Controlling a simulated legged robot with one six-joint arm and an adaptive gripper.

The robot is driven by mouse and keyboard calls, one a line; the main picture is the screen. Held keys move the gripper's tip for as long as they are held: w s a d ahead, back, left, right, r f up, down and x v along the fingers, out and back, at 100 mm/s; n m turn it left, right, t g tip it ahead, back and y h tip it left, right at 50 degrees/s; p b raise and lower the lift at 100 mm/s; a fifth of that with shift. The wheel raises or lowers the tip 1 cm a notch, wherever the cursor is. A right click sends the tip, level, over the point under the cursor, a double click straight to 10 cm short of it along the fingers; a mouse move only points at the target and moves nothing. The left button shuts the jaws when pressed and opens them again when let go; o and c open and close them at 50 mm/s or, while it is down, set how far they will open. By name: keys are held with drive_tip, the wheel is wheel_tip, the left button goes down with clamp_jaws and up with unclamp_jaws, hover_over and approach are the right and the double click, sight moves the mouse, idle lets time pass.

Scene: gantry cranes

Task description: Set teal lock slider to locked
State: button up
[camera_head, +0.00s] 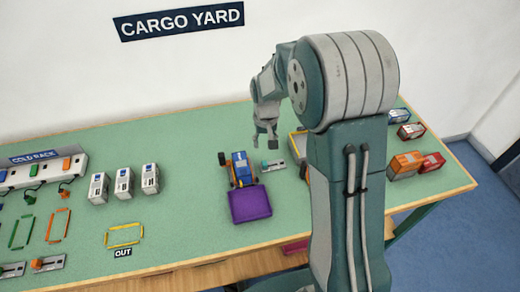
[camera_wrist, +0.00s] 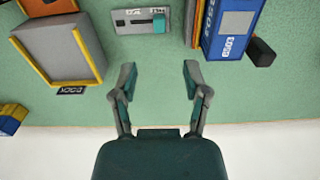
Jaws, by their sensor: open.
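The teal lock slider is a small grey plate (camera_head: 276,168) with a teal knob (camera_head: 265,165), on the green table beside the blue truck. In the wrist view the plate (camera_wrist: 128,21) is at the top, with its teal knob (camera_wrist: 159,23) at the right end of the slot. The printed labels beside the slot are too small and upside down to read. My gripper (camera_head: 264,138) hangs above the table near the slider. In the wrist view my gripper (camera_wrist: 159,72) is open and empty, its fingers apart from the plate.
The blue truck (camera_head: 240,168) with a purple block (camera_head: 250,204) stands left of the slider. A grey tray with yellow edges (camera_wrist: 62,52) lies on the slider's other side. White containers (camera_head: 124,185) stand further left. Red and orange containers (camera_head: 405,165) stand at the right.

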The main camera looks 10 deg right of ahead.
sight(264, 163)
drive_tip(key=f, duration=1.1)
drive_tip(key=shift+w+f, duration=0.2)
drive_tip(key=shift+w, duration=0.05)
clamp_jaws()
